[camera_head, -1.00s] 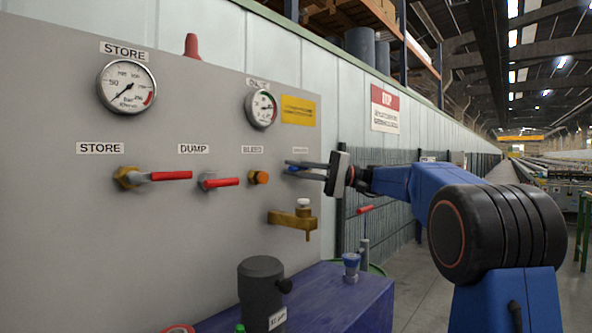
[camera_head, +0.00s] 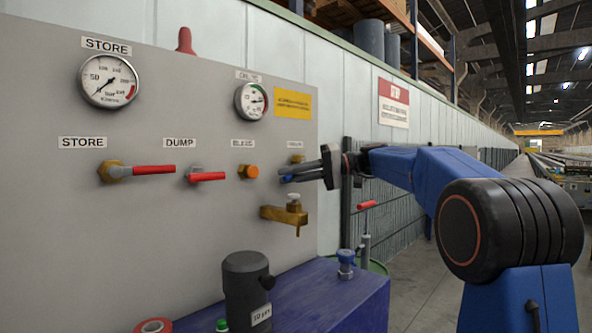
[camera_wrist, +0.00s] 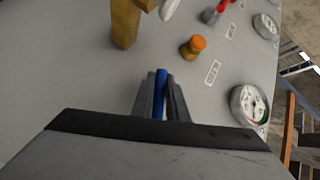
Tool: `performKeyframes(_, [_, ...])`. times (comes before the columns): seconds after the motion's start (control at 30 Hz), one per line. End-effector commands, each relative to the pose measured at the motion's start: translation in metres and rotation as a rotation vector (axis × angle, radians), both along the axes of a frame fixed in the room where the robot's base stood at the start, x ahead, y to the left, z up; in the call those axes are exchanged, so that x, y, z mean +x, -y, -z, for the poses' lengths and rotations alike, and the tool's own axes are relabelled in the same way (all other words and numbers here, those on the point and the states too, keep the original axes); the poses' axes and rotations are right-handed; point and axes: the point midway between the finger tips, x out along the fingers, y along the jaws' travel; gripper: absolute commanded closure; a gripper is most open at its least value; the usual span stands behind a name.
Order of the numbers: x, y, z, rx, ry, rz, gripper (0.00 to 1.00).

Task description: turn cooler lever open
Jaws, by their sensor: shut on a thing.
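The cooler lever (camera_wrist: 162,92) is blue, and in the wrist view it lies between the two fingers. My gripper (camera_head: 304,171) is shut on it at the right end of the grey panel. In the head view only a little blue shows under the fingers, and a brass fitting (camera_head: 297,159) shows just above them. The lever's label above it is too blurred to read. The fingers hide most of the lever, and its pivot is hard to make out.
Left of the gripper are the orange bleed knob (camera_head: 249,172), red dump lever (camera_head: 207,177) and red store lever (camera_head: 153,169). A brass tap (camera_head: 284,213) sits just below my gripper. A blue bench (camera_head: 355,297) with a dark cylinder (camera_head: 246,284) stands below.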

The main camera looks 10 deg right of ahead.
Motion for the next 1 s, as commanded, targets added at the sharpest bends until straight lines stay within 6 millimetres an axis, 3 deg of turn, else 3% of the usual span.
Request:
performKeyframes(0.5, [0.015, 0.021, 0.029, -0.399, 0.291, 0.003, 1.00])
performKeyframes(1.0, [0.034, 0.046, 0.042, -0.751, 0.548, 0.002, 1.00])
